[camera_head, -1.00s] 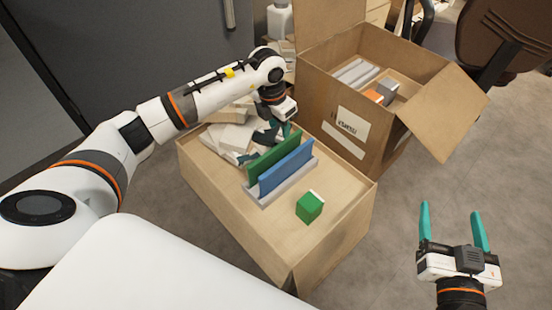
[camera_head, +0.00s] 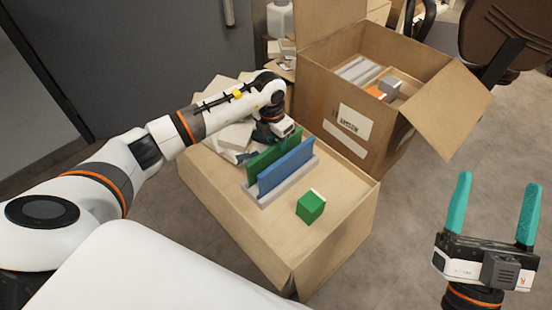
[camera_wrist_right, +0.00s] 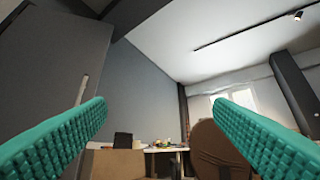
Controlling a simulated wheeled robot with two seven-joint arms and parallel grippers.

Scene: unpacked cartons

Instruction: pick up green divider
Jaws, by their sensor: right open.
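The green divider (camera_head: 272,158) stands upright in a pale grey slotted holder (camera_head: 264,200) on a wooden box. A blue divider (camera_head: 288,165) stands beside it in the same holder, nearer the camera. My left gripper (camera_head: 252,147) is low over the box top, at the far left side of the green divider. Its fingers are partly hidden by the wrist and divider, and whether they touch the divider is unclear. My right gripper (camera_head: 496,210) is open and empty, off to the right over the floor. Its teal fingers also show wide apart in the right wrist view (camera_wrist_right: 160,130).
The wooden box (camera_head: 340,190) also bears a green cube (camera_head: 310,208) in front of the holder and pale pieces (camera_head: 236,135) behind it. An open cardboard carton (camera_head: 375,145) with items inside stands close behind. Floor is clear at right.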

